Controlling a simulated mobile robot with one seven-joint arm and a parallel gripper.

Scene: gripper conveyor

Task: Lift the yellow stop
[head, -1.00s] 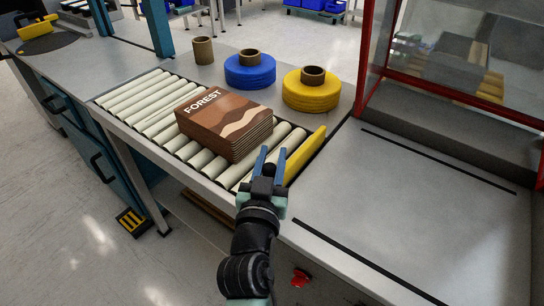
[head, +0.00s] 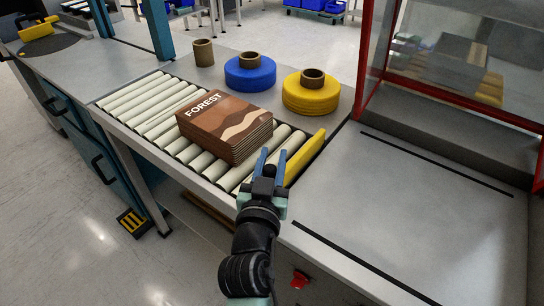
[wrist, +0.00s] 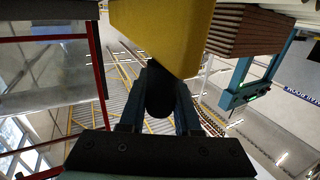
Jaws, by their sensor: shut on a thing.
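The yellow stop (head: 305,158) is a flat bar standing on edge across the near right end of the roller conveyor (head: 120,106). In the wrist view the stop (wrist: 165,35) fills the top middle, right in front of my fingers. My gripper (head: 270,160) is at the near end of the stop, by the conveyor's front rail. Its blue fingers are closed around a dark rounded piece (wrist: 160,92), which looks like a knob under the stop. The join between knob and stop is hard to make out.
A blue roll (head: 250,76), a yellow roll (head: 311,97) and a cardboard tube (head: 204,52) stand behind. A red-framed enclosure (head: 430,125) is at right. The grey top (head: 400,215) is bare.

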